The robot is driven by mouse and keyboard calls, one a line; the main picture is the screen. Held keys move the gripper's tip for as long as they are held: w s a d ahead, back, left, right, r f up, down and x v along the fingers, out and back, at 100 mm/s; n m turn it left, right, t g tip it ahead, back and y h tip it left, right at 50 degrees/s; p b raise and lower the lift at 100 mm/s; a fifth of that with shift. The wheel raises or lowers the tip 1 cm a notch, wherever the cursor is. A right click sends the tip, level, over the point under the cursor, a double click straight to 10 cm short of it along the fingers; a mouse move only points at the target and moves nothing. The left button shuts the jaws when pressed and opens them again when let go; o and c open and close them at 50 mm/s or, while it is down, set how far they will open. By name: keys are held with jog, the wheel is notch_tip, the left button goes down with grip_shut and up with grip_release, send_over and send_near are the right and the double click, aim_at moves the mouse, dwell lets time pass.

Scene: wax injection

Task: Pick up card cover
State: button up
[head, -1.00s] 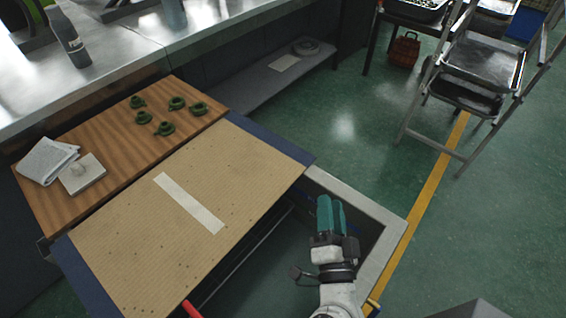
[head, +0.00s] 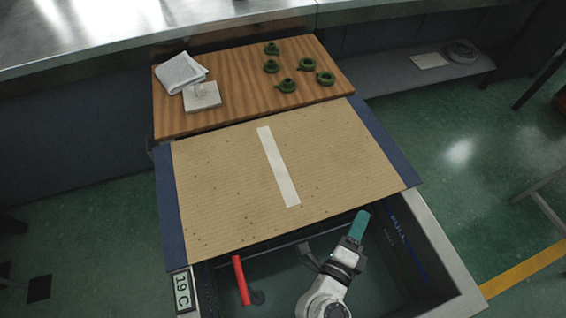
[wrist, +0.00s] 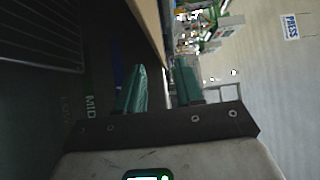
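The card cover (head: 330,160) is a brown, speckled cardboard sheet with a strip of white tape (head: 278,165) near its middle. It lies flat over part of an open-topped bin, with dark blue edges showing at its left and right. My gripper (head: 361,223) has teal fingers and is in front of the cover's near right edge, apart from it in the picture. In the wrist view my gripper (wrist: 161,78) shows two teal fingers with an empty gap between them. A tan edge, perhaps the cover's, shows beyond them.
Behind the cover is a wooden board (head: 230,110) with several green pieces (head: 307,64), a folded cloth (head: 180,72) and a white block (head: 203,97). A red handle (head: 241,280) and a display (head: 183,291) are at the near left. The bin's pale rim (head: 445,260) is at the right.

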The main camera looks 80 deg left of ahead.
jog(key=x, duration=0.6)
jog(key=shift+b, duration=0.3)
jog(key=shift+f, duration=0.15)
jog(key=shift+c, duration=0.4)
grip_shut()
